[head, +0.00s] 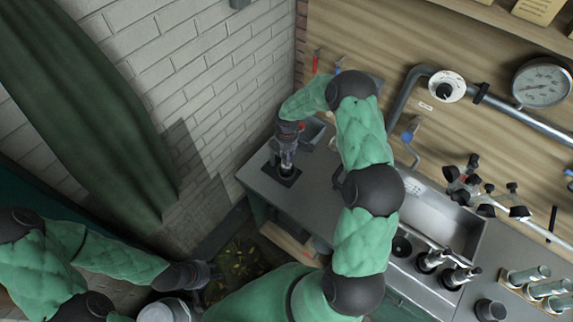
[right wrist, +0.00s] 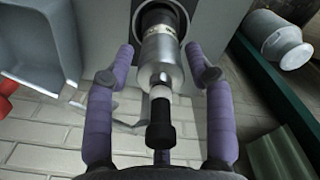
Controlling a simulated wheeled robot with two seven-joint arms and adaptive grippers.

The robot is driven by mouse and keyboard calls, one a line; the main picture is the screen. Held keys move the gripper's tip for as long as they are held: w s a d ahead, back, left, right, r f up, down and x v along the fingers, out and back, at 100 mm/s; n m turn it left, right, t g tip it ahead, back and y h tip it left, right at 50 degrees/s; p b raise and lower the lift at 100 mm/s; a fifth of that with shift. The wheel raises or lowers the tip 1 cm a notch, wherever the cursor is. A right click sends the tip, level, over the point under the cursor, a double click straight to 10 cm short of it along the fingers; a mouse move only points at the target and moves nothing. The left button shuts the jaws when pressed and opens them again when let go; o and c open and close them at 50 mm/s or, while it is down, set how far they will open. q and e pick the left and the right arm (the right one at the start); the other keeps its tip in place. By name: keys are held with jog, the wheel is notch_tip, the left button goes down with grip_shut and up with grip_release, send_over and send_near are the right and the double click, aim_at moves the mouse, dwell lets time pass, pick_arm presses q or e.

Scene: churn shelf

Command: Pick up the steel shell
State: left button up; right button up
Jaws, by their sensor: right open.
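A shiny steel cylinder (right wrist: 163,68), which looks like the steel shell, stands in a dark round holder in the right wrist view. In the head view the steel cylinder (head: 287,163) shows on the counter's left end, below my right gripper.
A grey counter (head: 318,185) holds a sink (head: 428,212) and several dark-handled steel pieces (head: 431,260). A rack of steel cylinders (head: 527,276) is at the right. A brick wall (head: 205,75) and green curtain (head: 85,110) bound the left. A metal can (right wrist: 280,40) shows at the wrist view's right.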

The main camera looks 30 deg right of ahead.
grip_shut()
jog(key=shift+r, duration=0.1)
